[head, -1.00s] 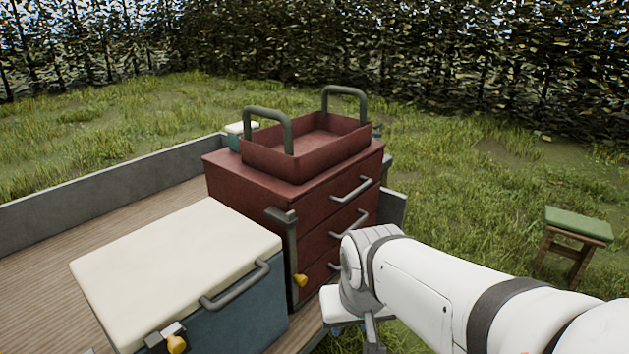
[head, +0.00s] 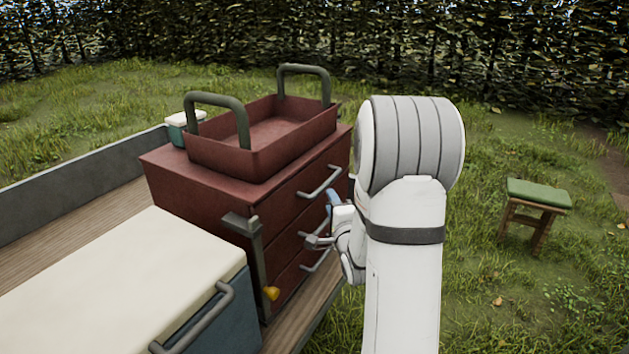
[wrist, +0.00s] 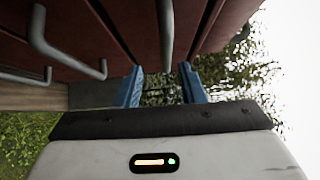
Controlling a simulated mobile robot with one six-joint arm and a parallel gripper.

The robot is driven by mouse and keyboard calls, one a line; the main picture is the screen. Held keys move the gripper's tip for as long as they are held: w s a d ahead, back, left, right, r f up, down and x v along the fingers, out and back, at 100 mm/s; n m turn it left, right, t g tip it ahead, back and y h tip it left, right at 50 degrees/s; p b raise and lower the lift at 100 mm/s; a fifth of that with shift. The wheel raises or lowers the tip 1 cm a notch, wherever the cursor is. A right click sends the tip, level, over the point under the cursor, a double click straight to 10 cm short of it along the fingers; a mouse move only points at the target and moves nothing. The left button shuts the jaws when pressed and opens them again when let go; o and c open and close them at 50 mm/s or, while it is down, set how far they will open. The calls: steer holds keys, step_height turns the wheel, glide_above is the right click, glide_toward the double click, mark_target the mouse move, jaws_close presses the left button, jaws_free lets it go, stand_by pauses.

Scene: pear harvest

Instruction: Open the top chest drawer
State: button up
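The red chest (head: 200,192) stands on a wooden bed, with three drawers and grey bar handles on its right face. The top drawer (head: 305,203) looks shut, flush with the chest. Its handle (head: 320,182) is clear in the head view. My gripper (wrist: 161,85) is open and empty, its two blue fingers pointing at the drawer fronts. In the wrist view, the handle that seems to be the top one (wrist: 166,30) lies ahead, lined up with the gap between the fingers. I cannot tell whether it is within their reach. In the head view my arm partly hides the gripper.
A red tray (head: 235,160) with two upright handles sits on the chest. A cream-lidded blue cooler (head: 120,285) stands close in front. A green-topped stool (head: 538,194) stands on open grass at right.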

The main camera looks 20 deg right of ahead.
mark_target(327, 186)
steer(key=shift+m+t, duration=0.6)
steer(key=shift+m, duration=0.2)
steer(key=w, duration=0.2)
steer(key=w+d+p, duration=0.1)
steer(key=w, duration=0.2)
steer(key=w+d+r, duration=0.1)
steer(key=w, duration=0.2)
steer(key=shift+w, duration=0.15)
jaws_close()
